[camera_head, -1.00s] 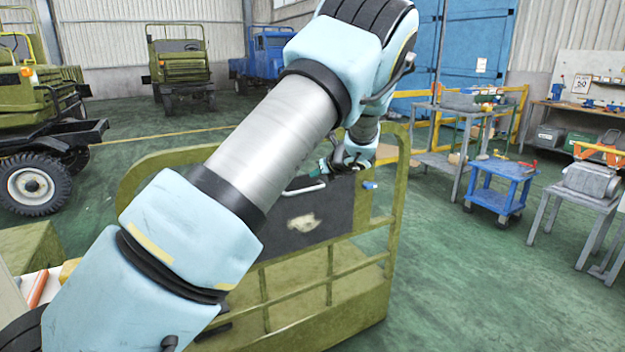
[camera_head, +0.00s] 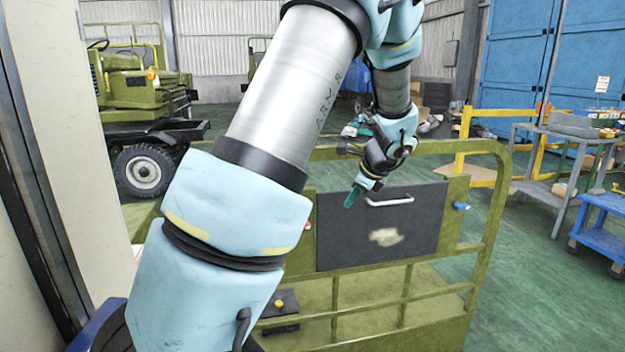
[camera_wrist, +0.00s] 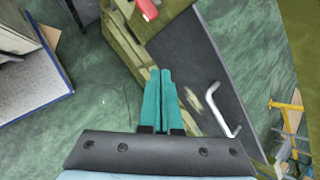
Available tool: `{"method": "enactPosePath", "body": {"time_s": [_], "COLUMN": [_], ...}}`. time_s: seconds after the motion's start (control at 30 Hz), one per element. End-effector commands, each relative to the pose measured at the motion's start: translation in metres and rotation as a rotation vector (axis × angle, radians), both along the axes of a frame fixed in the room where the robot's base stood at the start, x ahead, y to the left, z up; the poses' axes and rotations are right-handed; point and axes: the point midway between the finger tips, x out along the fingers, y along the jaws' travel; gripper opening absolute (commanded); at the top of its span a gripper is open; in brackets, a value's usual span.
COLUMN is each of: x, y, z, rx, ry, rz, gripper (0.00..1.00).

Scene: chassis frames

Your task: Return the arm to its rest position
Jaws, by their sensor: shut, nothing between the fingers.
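My arm, light blue with a bare metal link, rises from the lower left of the head view and bends over at the top. My gripper (camera_head: 354,196) points down and a little left, just in front of the upper left part of a dark panel (camera_head: 340,240) with a light handle. In the wrist view my gripper (camera_wrist: 165,72) shows two teal fingers lying side by side, shut with nothing between them. The dark panel (camera_wrist: 190,60) and its handle (camera_wrist: 222,108) are to the right of the fingers there, apart from them.
An olive railed frame (camera_head: 490,220) surrounds the dark panel. A pale wall or post (camera_head: 70,150) stands close on the left. A blue cart (camera_head: 600,225) and grey table (camera_head: 560,150) are at right. An olive truck (camera_head: 140,90) stands behind. Green floor (camera_head: 530,270) is clear at right.

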Motion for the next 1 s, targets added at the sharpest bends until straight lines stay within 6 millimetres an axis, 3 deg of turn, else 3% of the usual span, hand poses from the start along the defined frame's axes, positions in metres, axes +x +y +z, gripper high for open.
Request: {"method": "enactPosePath", "body": {"time_s": [0.03,0.1,0.23,0.4,0.5,0.63,1.0], "x": [-0.016,-0.042,-0.094,-0.159,-0.186,-0.206,-0.212], "y": [0.034,0.068,0.118,0.157,0.170,0.176,0.178], "z": [-0.004,-0.010,-0.017,-0.021,-0.022,-0.024,-0.024], "rx": [-0.104,-0.238,-0.465,-0.694,-0.777,-0.837,-0.853], "ry": [0.025,0.051,0.074,0.061,0.042,0.022,0.015], "rz": [0.163,0.389,0.818,1.340,1.566,1.741,1.793], "gripper": [0.00,0.00,0.00,0.00,0.00,0.00,0.00]}}
